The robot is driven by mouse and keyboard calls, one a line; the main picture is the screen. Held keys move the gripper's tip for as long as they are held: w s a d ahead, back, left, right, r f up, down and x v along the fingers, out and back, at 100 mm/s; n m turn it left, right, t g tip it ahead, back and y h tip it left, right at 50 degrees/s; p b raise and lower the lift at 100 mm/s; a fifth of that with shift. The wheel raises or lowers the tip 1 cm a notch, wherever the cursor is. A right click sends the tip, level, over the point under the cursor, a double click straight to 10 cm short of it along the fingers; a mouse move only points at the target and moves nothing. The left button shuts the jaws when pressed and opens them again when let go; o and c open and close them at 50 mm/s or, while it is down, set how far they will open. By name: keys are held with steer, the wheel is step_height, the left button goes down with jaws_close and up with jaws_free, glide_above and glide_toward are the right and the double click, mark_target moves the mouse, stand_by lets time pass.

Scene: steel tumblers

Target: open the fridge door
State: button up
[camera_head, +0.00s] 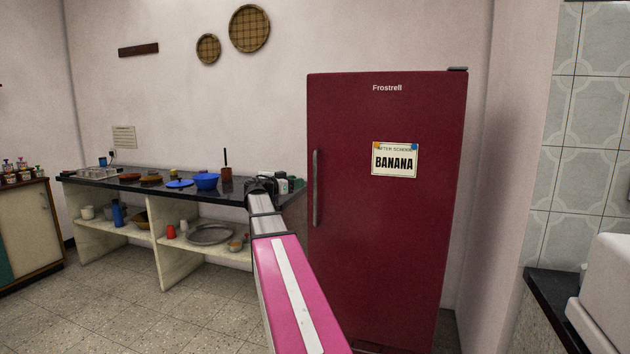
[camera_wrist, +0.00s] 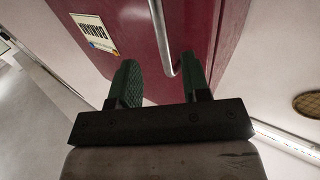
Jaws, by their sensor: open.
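The dark red fridge (camera_head: 345,240) stands against the back wall with its door shut. Its long grey vertical handle (camera_head: 316,188) is on the door's left edge. My gripper (camera_head: 291,184) is just left of the handle in the head view, at about its mid height. In the wrist view my gripper (camera_wrist: 160,82) has its two green fingers apart, with nothing held. The handle (camera_wrist: 161,38) shows beyond them, its curved end in line with the gap. I cannot tell whether the fingertips reach around it.
A dark counter (camera_head: 110,182) with bowls, plates and pans runs left of the fridge, behind my arm. A paper sign (camera_head: 394,160) is on the door. A tiled wall (camera_head: 590,120) and another dark counter (camera_head: 550,300) stand at the right. The floor (camera_head: 130,310) at front left is clear.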

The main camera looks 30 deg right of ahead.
mark_target(314, 179)
steer(key=w+d, duration=0.1)
steer(key=d, duration=0.8)
steer(key=shift+d, duration=0.35)
steer(key=shift+f, duration=0.1)
jaws_close()
